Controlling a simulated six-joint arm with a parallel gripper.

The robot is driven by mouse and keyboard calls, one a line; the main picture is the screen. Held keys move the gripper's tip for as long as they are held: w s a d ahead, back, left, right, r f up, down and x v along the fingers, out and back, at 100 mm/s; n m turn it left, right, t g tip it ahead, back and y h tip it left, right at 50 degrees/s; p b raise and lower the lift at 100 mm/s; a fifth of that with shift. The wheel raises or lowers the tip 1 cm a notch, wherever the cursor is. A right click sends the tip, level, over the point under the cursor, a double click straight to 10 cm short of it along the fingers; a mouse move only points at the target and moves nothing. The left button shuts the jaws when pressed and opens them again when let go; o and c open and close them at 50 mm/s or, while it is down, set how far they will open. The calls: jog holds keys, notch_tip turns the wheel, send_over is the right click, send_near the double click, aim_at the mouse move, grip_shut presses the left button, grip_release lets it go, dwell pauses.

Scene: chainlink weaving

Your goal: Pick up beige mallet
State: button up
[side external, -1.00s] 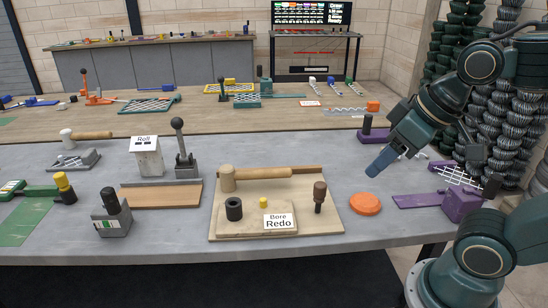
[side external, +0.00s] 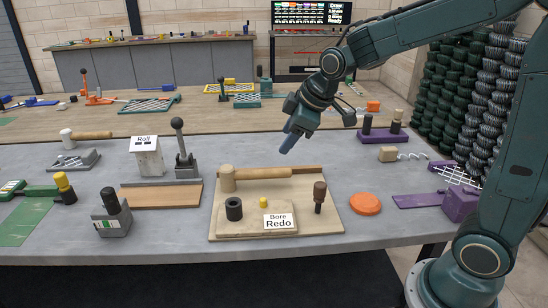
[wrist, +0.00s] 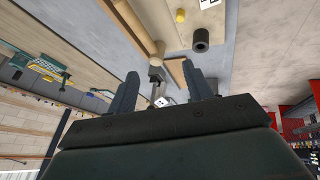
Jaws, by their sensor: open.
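The beige mallet (side external: 262,174) lies on its side on a light wooden board (side external: 330,228). Its thick head is at the left and its handle points right. In the wrist view the mallet (wrist: 141,32) shows beyond my fingertips, with its head nearest. My gripper (side external: 287,146) is above and behind the board, over the handle side, tilted down and apart from the mallet. In the wrist view my gripper (wrist: 160,70) has its two fingers spread, with nothing between them.
An orange disc (side external: 365,204) lies to the right. A lever press (side external: 182,150) stands to the left. Another mallet (side external: 85,135) lies farther left.

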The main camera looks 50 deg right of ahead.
aim_at(249, 172)
jog(key=w+d+f+n, duration=0.2)
jog(key=w+f+n, duration=0.1)
jog(key=w+f, duration=0.4)
jog(key=shift+w+f, duration=0.15)
jog(key=shift+w, duration=0.8)
jog(key=shift+f, duration=0.1)
jog(key=shift+x, duration=4.25)
jog(key=shift+w+a, duration=0.1)
jog(key=shift+w, duration=0.05)
jog(key=shift+x, duration=2.5)
grip_shut()
